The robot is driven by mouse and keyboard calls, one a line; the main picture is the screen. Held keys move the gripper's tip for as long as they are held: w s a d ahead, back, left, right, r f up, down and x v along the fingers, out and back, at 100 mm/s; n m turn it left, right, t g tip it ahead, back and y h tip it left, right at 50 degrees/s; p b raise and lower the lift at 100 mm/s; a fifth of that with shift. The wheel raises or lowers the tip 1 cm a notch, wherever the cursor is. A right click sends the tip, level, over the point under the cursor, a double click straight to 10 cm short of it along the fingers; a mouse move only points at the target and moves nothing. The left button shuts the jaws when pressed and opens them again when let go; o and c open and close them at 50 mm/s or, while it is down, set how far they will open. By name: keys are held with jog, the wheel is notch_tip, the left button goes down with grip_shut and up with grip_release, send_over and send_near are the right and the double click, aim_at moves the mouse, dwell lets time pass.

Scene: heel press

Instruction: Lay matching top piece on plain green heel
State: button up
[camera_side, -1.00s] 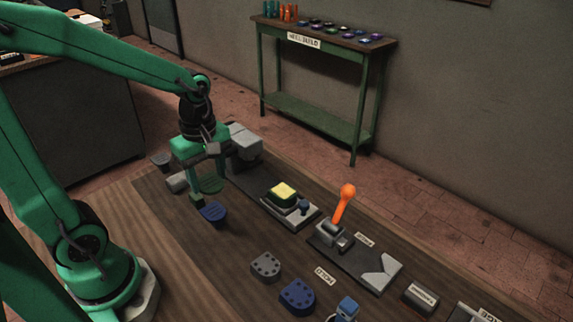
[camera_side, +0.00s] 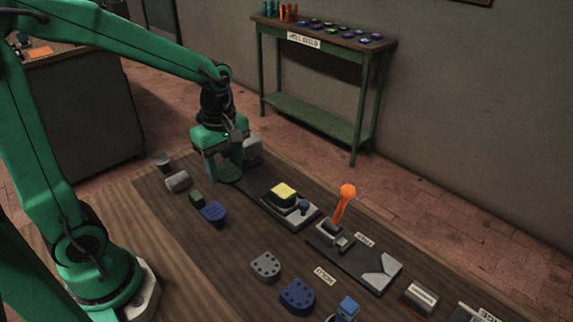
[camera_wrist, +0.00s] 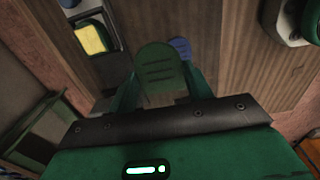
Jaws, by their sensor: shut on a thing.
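My gripper (camera_side: 228,172) is shut on a green ridged top piece (camera_side: 230,173), held to the left of the yellow-topped block in the side view. In the wrist view the top piece (camera_wrist: 160,68) sits between my fingers, its rounded end outward and its grooves facing the camera. A dark green block with a yellow upper face (camera_side: 284,193) rests on a grey fixture with a blue knob; it also shows at upper left in the wrist view (camera_wrist: 90,38). A small green piece (camera_side: 197,198) lies on the bench.
A blue ridged piece (camera_side: 213,213) lies near the small green piece. A fixture with an upright orange lever (camera_side: 342,205) stands right of the yellow-topped block. Grey (camera_side: 265,265) and blue (camera_side: 297,296) pieces with holes lie in front. A grey block stands behind my gripper.

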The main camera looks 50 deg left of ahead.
send_over(283, 190)
jog(key=s, duration=0.2)
jog(key=shift+w+f, duration=0.2)
jog(key=shift+w, duration=0.75)
jog(key=shift+f, duration=0.25)
jog(key=shift+f, duration=4.15)
jog(key=shift+f, duration=0.5)
jog(key=o, duration=1)
jog(key=shift+o, duration=0.2)
jog(key=shift+r, duration=0.1)
notch_tip(283, 190, up, 8)
jog(key=shift+f, duration=0.2)
